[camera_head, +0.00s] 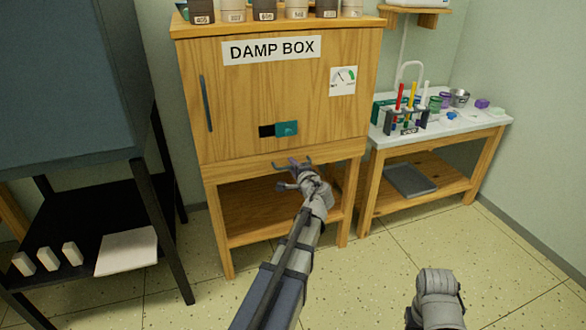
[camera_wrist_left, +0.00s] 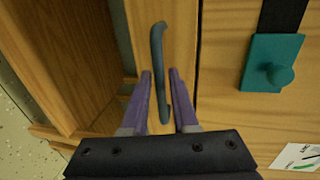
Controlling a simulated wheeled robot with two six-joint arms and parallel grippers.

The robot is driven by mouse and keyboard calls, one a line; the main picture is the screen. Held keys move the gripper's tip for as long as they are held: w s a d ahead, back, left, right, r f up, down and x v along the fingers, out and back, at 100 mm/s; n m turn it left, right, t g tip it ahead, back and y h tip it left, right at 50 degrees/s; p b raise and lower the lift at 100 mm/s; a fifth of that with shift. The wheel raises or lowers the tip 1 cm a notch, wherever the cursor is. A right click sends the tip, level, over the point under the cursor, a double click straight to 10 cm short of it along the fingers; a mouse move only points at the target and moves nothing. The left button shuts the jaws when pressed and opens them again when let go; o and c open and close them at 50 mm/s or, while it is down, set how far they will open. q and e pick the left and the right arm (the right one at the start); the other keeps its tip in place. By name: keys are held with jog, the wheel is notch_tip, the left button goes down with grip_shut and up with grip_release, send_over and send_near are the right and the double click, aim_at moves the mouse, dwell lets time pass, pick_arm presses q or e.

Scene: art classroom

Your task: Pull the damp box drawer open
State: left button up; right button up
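The damp box (camera_head: 233,90) is a wooden cabinet with a "DAMP BOX" label. Its drawer (camera_head: 235,172) is the narrow wooden front below the big door, and it looks closed. The drawer has a blue-grey bar handle (camera_head: 276,164), which also shows in the left wrist view (camera_wrist_left: 157,50). My left gripper (camera_head: 297,164) is at the drawer front. In the left wrist view its two purple fingers (camera_wrist_left: 160,85) stand apart, one on each side of the handle, with gaps visible. The right gripper does not show; only a grey part of my right arm appears low in the head view.
A teal latch (camera_head: 286,128) sits on the door above the drawer, and a long dark handle (camera_head: 206,104) is at the door's left. Labelled pots (camera_head: 265,10) line the cabinet top. A side table (camera_head: 460,124) with tools stands right. A dark rack (camera_head: 75,230) stands left. Floor in front is clear.

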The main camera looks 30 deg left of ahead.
pick_arm(q)
grip_shut()
dwell(1.5)
